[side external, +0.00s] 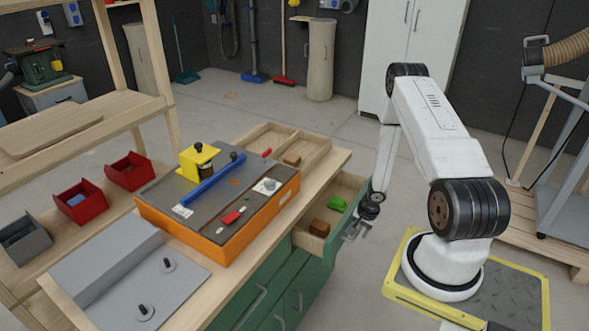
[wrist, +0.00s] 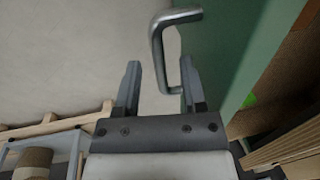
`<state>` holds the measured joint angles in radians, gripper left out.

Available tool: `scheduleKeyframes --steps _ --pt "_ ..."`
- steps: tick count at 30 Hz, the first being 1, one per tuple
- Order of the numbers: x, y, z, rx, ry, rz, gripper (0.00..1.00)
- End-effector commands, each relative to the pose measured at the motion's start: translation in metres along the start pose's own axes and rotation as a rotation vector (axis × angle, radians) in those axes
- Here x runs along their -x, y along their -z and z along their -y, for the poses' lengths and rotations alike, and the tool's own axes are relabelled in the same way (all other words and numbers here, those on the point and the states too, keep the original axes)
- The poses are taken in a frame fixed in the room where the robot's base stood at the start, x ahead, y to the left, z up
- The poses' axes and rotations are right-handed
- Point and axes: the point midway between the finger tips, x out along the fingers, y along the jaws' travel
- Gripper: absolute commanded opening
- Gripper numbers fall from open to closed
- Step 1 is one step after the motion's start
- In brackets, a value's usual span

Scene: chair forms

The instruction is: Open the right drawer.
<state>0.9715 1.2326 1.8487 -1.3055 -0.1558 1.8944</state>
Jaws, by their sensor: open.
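The right drawer (side external: 318,246) at the right end of the workbench is pulled out, with its inside showing. A green block (side external: 337,204) and a brown block (side external: 319,228) lie in it. In the wrist view, the drawer's green front (wrist: 225,40) stands on the right, with its grey bar handle (wrist: 158,45) in front of it. My gripper (side external: 359,228) is just outside the drawer front. Its two fingers (wrist: 160,85) are apart. The handle's lower end reaches between the fingertips, close to the right finger. I cannot tell whether they touch.
The workbench top holds an orange-sided board (side external: 218,243) with a blue bar and a yellow fixture. Wooden trays (side external: 312,152) sit behind it. Red bins (side external: 80,201) stand at left. More green drawers (side external: 254,300) are below.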

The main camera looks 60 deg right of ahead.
Motion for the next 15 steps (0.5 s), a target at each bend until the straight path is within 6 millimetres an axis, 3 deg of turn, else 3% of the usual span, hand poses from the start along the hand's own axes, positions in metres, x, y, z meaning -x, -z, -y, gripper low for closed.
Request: scheduleKeyframes --steps 8,11,13,15 --pt "-0.0010 0.0000 0.0001 0.001 0.000 0.000 0.53" --pt "-0.0009 0.0001 0.0001 0.001 0.000 0.000 0.27" --pt "-0.0009 0.0001 0.0001 0.001 0.000 0.000 0.05" --pt "-0.0008 0.0001 0.0001 0.001 0.000 0.000 0.00"
